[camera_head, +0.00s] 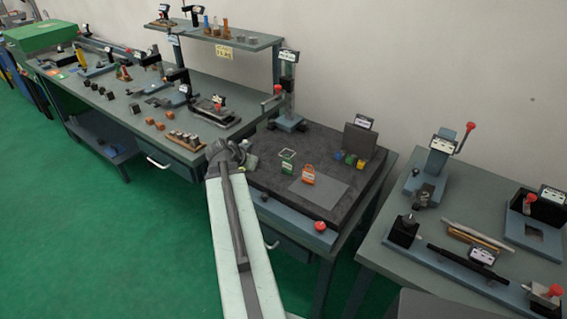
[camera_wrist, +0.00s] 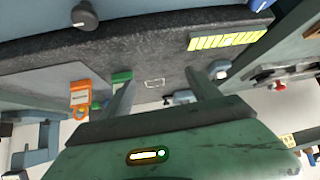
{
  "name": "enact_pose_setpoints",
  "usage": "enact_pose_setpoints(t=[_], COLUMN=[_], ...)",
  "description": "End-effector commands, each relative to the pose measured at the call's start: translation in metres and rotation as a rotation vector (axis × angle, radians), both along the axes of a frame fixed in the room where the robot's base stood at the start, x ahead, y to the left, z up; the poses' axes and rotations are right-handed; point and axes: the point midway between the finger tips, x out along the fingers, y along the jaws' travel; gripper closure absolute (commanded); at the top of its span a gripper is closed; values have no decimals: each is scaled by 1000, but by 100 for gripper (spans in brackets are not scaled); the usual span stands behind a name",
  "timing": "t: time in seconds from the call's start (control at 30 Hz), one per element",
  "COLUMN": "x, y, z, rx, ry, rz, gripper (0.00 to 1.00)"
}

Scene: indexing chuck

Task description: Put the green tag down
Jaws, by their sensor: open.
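The green tag (camera_head: 285,168) stands on the dark grey slab of the middle bench, beside an orange tag (camera_head: 308,175). In the wrist view the green tag (camera_wrist: 121,77) shows next to the left finger, which partly covers it. My gripper (camera_head: 243,158) is at the slab's left edge, left of the green tag and apart from it. In the wrist view my gripper (camera_wrist: 160,80) has its two fingers spread with nothing between them. A pale square outline (camera_wrist: 155,83) on the slab shows between the fingers. The head view shows the gripper small, with its fingers hard to make out.
A grey mat (camera_head: 325,192) lies by the orange tag. Small coloured blocks (camera_head: 349,160) sit before an upright dark plate (camera_head: 360,138). A red knob (camera_head: 320,226) is on the front rail. A post fixture (camera_head: 289,100) stands at the back left. The slab's middle is fairly clear.

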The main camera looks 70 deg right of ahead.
Motion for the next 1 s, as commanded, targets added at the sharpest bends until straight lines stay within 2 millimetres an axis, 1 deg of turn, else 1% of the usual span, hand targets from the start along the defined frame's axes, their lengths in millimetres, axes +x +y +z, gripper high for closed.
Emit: enact_pose_setpoints(t=[0.03,0.1,0.2,0.23,0.37,0.57,0.67,0.73,1.0], x=[-28,-59,-85,-89,-92,-96,-96,-97,-103], y=[-14,-28,-38,-39,-41,-58,-59,-62,-94], z=[5,7,9,8,6,-13,-12,-15,-48], rx=[1,1,2,2,2,2,2,2,3], ry=[0,0,0,0,1,1,0,0,0], rz=[-48,-98,-139,-145,-150,-151,-151,-151,-152], gripper=[29,29,29,29,29,29,29,29,29])
